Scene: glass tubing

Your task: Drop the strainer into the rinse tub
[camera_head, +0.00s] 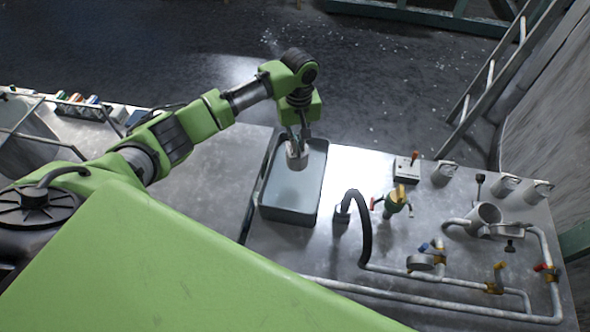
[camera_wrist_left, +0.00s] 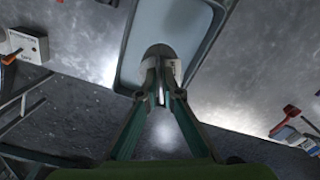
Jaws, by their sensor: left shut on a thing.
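The strainer (camera_head: 297,161) is a small pale cup-like thing, hanging over the far part of the rinse tub. My left gripper (camera_head: 298,138) is shut on it from above. In the left wrist view the fingers (camera_wrist_left: 161,92) close on the strainer (camera_wrist_left: 157,51), whose dark rounded top shows over the tub. The rinse tub (camera_head: 319,187) is a grey rectangular basin with pale bluish water or a pale floor inside. Its rim also shows in the left wrist view (camera_wrist_left: 125,68). I cannot tell whether the strainer touches the tub's contents. My right gripper is out of view.
Right of the tub, a black curved hose (camera_head: 365,230), a green-and-yellow valve (camera_head: 395,200) and grey pipes (camera_head: 450,300) crowd the bench. A switch box (camera_head: 407,170) and several metal cups stand along the far edge. Bare bench (camera_head: 225,165) lies left of the tub.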

